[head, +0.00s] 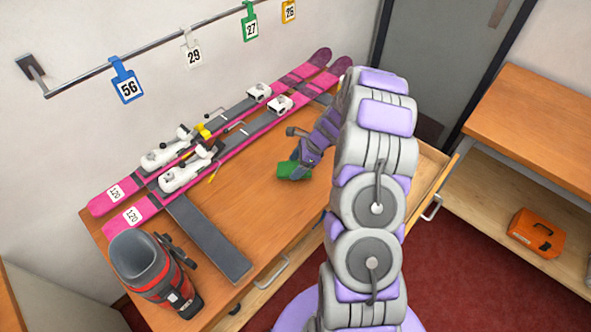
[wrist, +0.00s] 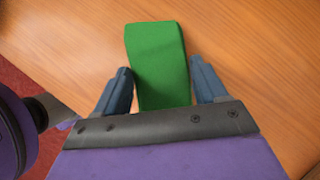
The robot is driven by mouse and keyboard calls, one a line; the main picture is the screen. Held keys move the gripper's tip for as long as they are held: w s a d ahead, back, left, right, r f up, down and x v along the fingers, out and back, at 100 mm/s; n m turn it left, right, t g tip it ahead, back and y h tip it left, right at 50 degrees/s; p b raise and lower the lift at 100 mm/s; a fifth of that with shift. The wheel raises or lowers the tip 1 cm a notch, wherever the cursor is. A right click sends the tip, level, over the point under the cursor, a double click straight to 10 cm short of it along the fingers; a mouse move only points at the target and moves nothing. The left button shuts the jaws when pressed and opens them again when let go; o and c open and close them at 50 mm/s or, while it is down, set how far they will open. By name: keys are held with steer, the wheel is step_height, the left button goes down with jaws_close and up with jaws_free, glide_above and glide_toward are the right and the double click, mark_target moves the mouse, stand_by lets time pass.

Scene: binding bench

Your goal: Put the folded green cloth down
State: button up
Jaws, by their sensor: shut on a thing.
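The folded green cloth (wrist: 158,60) sits between the two blue-grey fingers of my gripper (wrist: 163,82) in the wrist view. The fingers are shut on its sides, and its far end sticks out past them over the wooden bench. In the head view the cloth (head: 294,170) shows as a small green patch under my gripper (head: 297,162), over the middle of the bench top (head: 262,170). I cannot tell whether the cloth touches the wood. Part of it is hidden by the gripper.
Two pink skis (head: 247,131) with white bindings lie along the back of the bench. A grey strip (head: 208,238) and a ski boot (head: 150,270) are at the front left. A drawer (head: 436,180) stands open at the right. Bare wood surrounds the cloth.

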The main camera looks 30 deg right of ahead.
steer(key=shift+w+d+f, duration=0.15)
steer(key=shift+w+d, duration=0.25)
steer(key=shift+w, duration=0.25)
step_height(320, 180, down, 4)
steer(key=shift+r+b, duration=0.25)
steer(key=shift+b, duration=0.6)
steer(key=shift+r, duration=0.1)
steer(key=shift+a, duration=0.1)
steer(key=o, duration=1)
